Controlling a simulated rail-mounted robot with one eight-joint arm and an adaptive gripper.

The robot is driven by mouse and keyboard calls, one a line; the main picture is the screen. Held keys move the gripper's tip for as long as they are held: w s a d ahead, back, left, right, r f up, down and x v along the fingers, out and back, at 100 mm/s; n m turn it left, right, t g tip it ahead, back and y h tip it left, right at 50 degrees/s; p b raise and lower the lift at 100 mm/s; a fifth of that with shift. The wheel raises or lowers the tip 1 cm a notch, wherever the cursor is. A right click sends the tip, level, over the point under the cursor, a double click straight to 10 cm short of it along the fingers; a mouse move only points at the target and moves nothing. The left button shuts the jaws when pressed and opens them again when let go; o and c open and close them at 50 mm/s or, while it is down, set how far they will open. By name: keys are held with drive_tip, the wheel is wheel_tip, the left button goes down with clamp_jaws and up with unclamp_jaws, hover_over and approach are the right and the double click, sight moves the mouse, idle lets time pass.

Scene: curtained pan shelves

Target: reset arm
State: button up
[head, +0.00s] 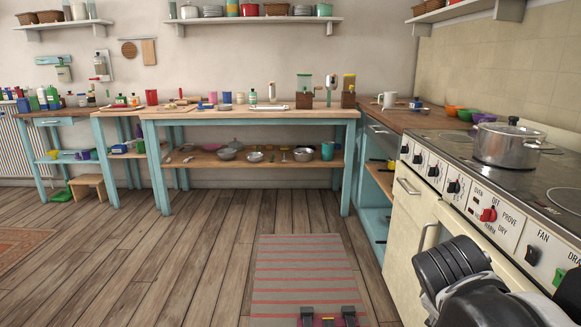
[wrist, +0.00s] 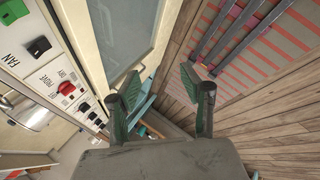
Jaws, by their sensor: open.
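My gripper (wrist: 160,88) shows in the wrist view with its two green-padded fingers spread apart and nothing between them. It hangs in front of the cream oven front (wrist: 112,35), with the wooden floor (wrist: 262,90) to the right. In the head view my dark arm stands at the lower right, close to the stove; the fingertips are not clear there.
The stove's knob panel (head: 465,197) and a steel pot (head: 506,144) are at the right. A wooden worktable (head: 245,114) with teal legs stands at the back. A striped red-grey rug (head: 300,270) lies on open floor in the middle.

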drive_tip(key=s+a+m+t+y, duration=0.1)
drive_tip(key=s+a+m+y, duration=0.45)
drive_tip(key=a, duration=0.35)
wheel_tip(320, 180, up, 17)
drive_tip(key=p, duration=1.6)
drive_tip(key=shift+s+a+t, duration=0.3)
drive_tip(key=shift+s, duration=0.05)
drive_tip(key=shift+m, duration=0.25)
